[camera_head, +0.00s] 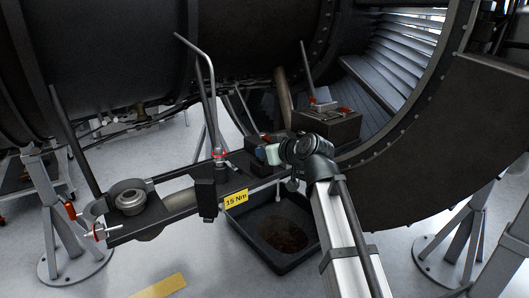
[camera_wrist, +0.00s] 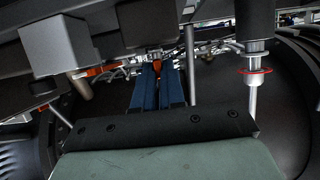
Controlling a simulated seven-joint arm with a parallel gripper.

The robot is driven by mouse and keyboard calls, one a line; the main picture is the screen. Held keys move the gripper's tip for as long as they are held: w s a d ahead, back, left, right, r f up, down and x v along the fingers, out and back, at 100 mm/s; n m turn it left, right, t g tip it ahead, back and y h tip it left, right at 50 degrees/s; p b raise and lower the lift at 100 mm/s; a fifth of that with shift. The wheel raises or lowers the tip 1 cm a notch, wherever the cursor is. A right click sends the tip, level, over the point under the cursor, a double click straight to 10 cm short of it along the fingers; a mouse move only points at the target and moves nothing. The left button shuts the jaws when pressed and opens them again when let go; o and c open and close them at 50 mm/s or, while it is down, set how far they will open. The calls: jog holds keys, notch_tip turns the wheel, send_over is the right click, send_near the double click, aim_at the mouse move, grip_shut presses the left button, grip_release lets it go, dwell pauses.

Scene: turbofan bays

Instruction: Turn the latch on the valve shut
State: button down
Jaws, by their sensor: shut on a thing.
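My gripper (camera_wrist: 157,72) shows in the wrist view as two blue fingers close together, shut on a small orange-red piece (camera_wrist: 157,64). This looks like a latch handle, but most of it is hidden between the fingers. In the head view my gripper (camera_head: 261,154) is right of centre, beside the dark bracket, and its grip is too small to make out there. A fitting with a red ring (camera_head: 219,154) stands upright on the bracket, left of my gripper. A red ring also shows in the wrist view (camera_wrist: 256,71). I cannot tell which part is the valve body.
A dark box with red parts (camera_head: 327,124) stands behind my gripper. A black drip tray (camera_head: 264,264) lies below. A bent grey rod (camera_head: 205,75) rises left of my gripper. A "15 Nm" tag (camera_head: 236,199) hangs on the bracket. A round cup fitting (camera_head: 130,201) sits at its left end.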

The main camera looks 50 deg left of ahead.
jog(key=shift+w+a+r, duration=0.1)
jog(key=shift+a+r, duration=0.05)
jog(key=shift+a, duration=0.05)
dwell(0.3)
jog(key=c, duration=1.5)
grip_release()
jog(key=shift+o, duration=1.4)
jog(key=shift+d, duration=0.1)
jog(key=v, duration=1.3)
jog(key=shift+d, duration=0.35)
